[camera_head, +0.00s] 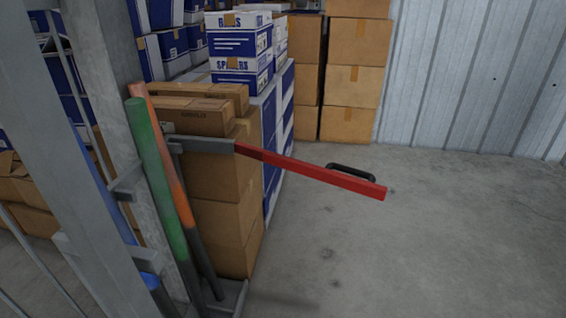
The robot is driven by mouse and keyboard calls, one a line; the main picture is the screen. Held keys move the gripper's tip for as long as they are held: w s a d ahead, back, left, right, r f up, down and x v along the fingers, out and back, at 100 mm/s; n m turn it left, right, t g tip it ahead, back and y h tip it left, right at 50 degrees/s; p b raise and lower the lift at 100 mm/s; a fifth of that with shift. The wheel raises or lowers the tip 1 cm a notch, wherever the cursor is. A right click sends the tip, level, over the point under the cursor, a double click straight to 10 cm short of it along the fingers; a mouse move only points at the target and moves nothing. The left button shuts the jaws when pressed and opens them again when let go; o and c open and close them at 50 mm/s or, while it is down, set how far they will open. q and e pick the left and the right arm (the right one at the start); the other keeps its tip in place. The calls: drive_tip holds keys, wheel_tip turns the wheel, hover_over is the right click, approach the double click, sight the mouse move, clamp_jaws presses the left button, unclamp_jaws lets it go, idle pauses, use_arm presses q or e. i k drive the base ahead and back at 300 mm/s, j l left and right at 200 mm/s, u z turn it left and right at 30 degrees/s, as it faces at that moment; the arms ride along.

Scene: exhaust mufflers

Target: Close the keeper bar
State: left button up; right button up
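The keeper bar (313,171) is a red bar with a grey metal section at its left end. It sticks out to the right from the rack at the left, over open floor, so it stands swung open. A black handle (352,172) is on its far side near the free right end. Neither of my grippers shows in the head view.
Brown cardboard boxes (225,200) and blue-white boxes (238,45) are stacked behind the bar. Taller brown stacks (352,87) stand by the corrugated wall (475,75). The concrete floor (430,250) to the right is clear.

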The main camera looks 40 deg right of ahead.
sight(369, 189)
drive_tip(key=l+u, duration=0.75)
drive_tip(key=u, duration=0.2)
drive_tip(key=l, duration=0.45)
drive_tip(key=k+l+u, duration=0.15)
drive_tip(key=l, duration=0.8)
drive_tip(key=l+u, duration=0.15)
drive_tip(key=l, duration=0.3)
drive_tip(key=k+l, duration=0.15)
drive_tip(key=l, duration=0.25)
drive_tip(key=k+l+u, duration=0.15)
drive_tip(key=l, duration=0.3)
drive_tip(key=k+l, duration=0.1)
drive_tip(key=l, duration=0.35)
